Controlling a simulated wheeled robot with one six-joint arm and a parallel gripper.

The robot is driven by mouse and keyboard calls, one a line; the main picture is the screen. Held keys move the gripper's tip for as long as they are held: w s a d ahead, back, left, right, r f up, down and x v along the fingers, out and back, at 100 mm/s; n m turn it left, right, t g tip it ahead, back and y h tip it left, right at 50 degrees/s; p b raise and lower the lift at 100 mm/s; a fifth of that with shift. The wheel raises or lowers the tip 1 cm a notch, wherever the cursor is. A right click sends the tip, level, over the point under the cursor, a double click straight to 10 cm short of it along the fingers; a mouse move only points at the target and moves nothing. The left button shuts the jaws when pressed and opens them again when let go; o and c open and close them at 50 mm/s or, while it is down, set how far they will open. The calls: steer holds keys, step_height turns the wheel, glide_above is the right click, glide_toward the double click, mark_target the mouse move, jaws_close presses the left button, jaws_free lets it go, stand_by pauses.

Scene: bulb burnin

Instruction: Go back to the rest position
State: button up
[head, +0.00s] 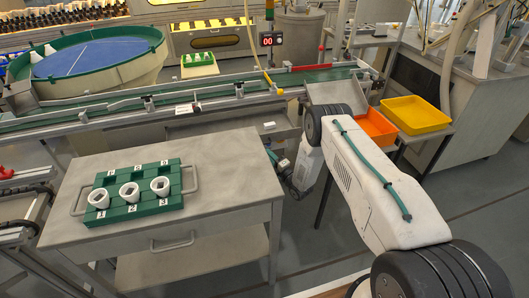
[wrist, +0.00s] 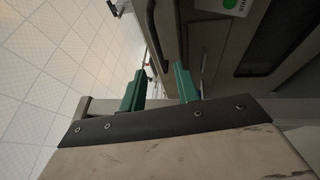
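My gripper (wrist: 160,70) shows in the wrist view as two green fingers standing apart, with nothing held between them. In the head view my white arm reaches from the lower right toward the middle, and the wrist end is just right of the grey table's right edge. Part of a green finger (head: 270,156) shows there; the rest of the gripper is hard to make out. The wrist view looks sideways past a grey cabinet front and pale floor tiles.
A grey table (head: 225,185) holds a green numbered rack (head: 135,208) with white cups. Behind runs a conveyor (head: 210,97) with a round green-rimmed bowl (head: 90,55).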

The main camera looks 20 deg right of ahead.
steer(key=shift+s+d+f, duration=0.1)
steer(key=shift+s+d, duration=0.1)
steer(key=shift+s, duration=0.2)
